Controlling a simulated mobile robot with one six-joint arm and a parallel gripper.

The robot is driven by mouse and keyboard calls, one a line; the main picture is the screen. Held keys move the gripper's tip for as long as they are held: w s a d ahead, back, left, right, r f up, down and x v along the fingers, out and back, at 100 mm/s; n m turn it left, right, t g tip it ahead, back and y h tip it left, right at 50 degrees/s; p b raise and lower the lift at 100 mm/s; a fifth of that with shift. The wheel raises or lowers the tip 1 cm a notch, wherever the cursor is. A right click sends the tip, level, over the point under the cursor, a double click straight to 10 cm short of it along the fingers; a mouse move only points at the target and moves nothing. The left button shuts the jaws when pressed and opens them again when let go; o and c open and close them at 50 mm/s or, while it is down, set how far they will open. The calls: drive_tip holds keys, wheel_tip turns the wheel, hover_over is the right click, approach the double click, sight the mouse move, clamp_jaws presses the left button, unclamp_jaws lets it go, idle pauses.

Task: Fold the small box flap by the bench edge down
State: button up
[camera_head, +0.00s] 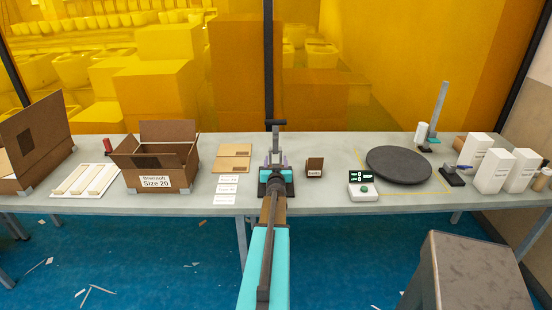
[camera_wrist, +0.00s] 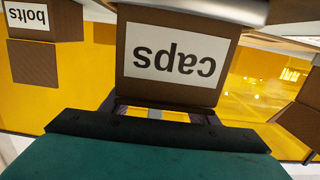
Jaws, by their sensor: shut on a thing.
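A small brown box with a white "caps" label (camera_wrist: 175,55) fills the middle of the wrist view, where it appears upside down. In the head view my wrist hides most of it. My gripper (camera_head: 276,160) is over the bench near its front edge, right at this box. In the wrist view the fingers (camera_wrist: 160,114) meet the box's edge beyond the label. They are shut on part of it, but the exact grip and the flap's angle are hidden. A second small box (camera_head: 314,167), labelled "bolts" in the wrist view (camera_wrist: 42,20), stands to the right with a panel raised.
A dark round plate (camera_head: 398,165), a small display (camera_head: 362,184) and white boxes (camera_head: 493,170) are to the right. A grey block (camera_head: 470,275) stands front right.

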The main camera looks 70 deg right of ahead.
drive_tip(key=shift+f+p, duration=0.15)
drive_tip(key=shift+p, duration=0.25)
drive_tip(key=shift+f, duration=0.1)
drive_tip(key=o, duration=1)
drive_tip(key=shift+o, duration=0.2)
drive_tip(key=shift+s+a, duration=0.1)
drive_tip(key=shift+a, duration=0.05)
drive_tip(key=b+v, duration=0.3)
drive_tip(key=v, duration=1)
drive_tip(key=shift+a+r, duration=0.2)
drive_tip(key=shift+r, duration=0.1)
